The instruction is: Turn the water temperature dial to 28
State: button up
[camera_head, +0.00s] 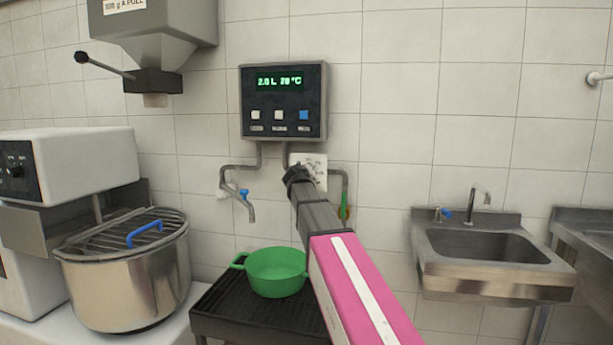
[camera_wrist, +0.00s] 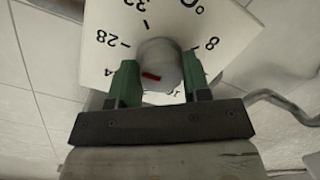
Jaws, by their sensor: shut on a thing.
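The water temperature dial has a round grey knob (camera_wrist: 158,62) with a short red mark on its face. It stands on a white plate with printed numbers (camera_wrist: 235,28). The mark lies nearly level, on the lower left of the face; the exact number it points to is unclear. In the wrist view 28 is printed at upper left, and a partly covered number ending in 4 is below it. My gripper (camera_wrist: 158,76) is shut on the knob, with a green finger on each side. In the head view my gripper (camera_head: 297,176) covers much of the plate (camera_head: 316,165).
A tap (camera_head: 241,200) is at left of the dial, above a green pot (camera_head: 276,271) on a black rack. A mixer bowl (camera_head: 125,275) and a sink (camera_head: 490,250) flank them.

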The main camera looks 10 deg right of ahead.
dwell(0.5)
jog(key=o, duration=0.9)
jog(key=shift+s, duration=0.15)
jog(key=v, duration=1)
jog(key=shift+s+a, duration=0.15)
jog(key=shift+s, duration=0.15)
